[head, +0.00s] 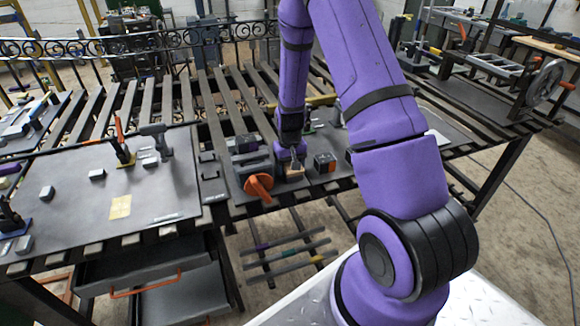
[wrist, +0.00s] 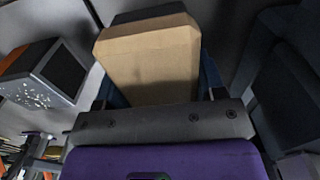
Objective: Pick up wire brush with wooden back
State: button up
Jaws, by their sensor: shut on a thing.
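The wire brush with a wooden back (wrist: 150,62) is a tan, angular block that fills the upper middle of the wrist view. In the head view its tan wood (head: 294,174) shows as a small patch just under my gripper (head: 292,162). My gripper (wrist: 155,88) is shut on the brush, with a blue finger showing along each side of the wood.
An orange-and-dark tool (head: 258,187) lies close to the left of my gripper. A small black-and-orange box (head: 324,162) is close to the right, also in the wrist view (wrist: 50,72). A drill (head: 155,140) stands on the left mat. The slatted bench (head: 225,100) has gaps.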

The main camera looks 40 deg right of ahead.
jog(key=shift+r, duration=0.1)
notch_tip(320, 180, up, 10)
jog(key=shift+f, duration=0.1)
dwell(0.3)
